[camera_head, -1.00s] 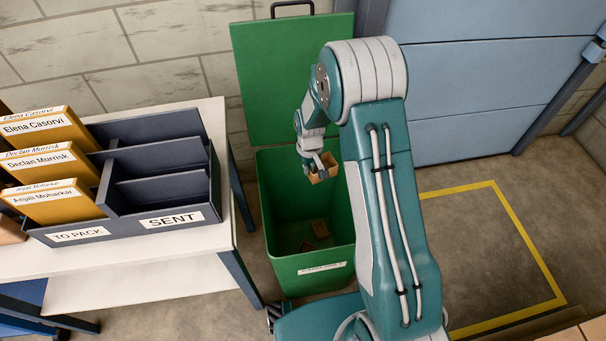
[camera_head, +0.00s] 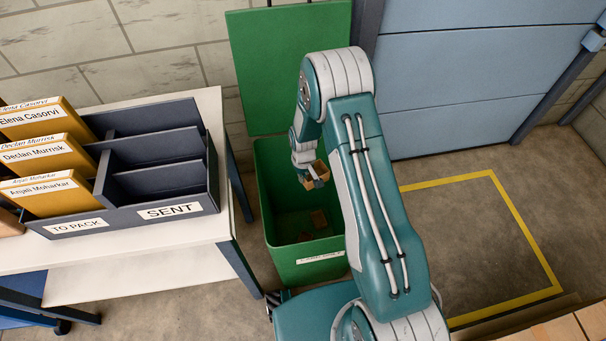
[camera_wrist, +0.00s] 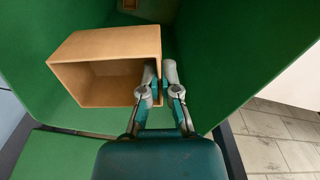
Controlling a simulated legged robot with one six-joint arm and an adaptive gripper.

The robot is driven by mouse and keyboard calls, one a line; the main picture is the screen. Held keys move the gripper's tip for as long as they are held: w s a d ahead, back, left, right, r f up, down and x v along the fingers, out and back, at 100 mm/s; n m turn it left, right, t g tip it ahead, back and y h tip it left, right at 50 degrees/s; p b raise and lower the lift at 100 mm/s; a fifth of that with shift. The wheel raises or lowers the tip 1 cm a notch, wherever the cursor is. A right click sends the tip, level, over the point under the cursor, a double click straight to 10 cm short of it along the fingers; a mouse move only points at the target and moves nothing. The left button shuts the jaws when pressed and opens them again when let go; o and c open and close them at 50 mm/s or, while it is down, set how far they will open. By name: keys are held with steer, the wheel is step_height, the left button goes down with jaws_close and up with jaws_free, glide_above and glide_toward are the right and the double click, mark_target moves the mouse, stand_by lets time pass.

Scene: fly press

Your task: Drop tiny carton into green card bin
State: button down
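The tiny carton (camera_wrist: 85,45) is a small tan open-ended box. It also shows in the head view (camera_head: 321,170), at my gripper over the green bin. In the wrist view my gripper (camera_wrist: 160,82) is shut on one side wall of the carton, a finger on either side of it. The green card bin (camera_head: 268,205) stands open with its lid (camera_head: 290,70) raised against the wall. The carton hangs inside the bin's outline, at or below its rim; its exact height is hard to tell. Small brown card pieces (camera_head: 318,218) lie on the bin floor.
A white table (camera_head: 150,262) left of the bin holds a dark sorter (camera_head: 160,160) with "TO PACK" and "SENT" labels and several yellow named boxes (camera_head: 45,150). Yellow tape (camera_head: 530,240) marks bare floor at right. A blue shutter (camera_head: 480,80) stands behind.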

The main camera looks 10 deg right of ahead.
steer(key=c, duration=0.7)
jaws_free()
steer(key=shift+r, duration=0.1)
step_height(320, 180, up, 12)
steer(key=shift+f, duration=0.15)
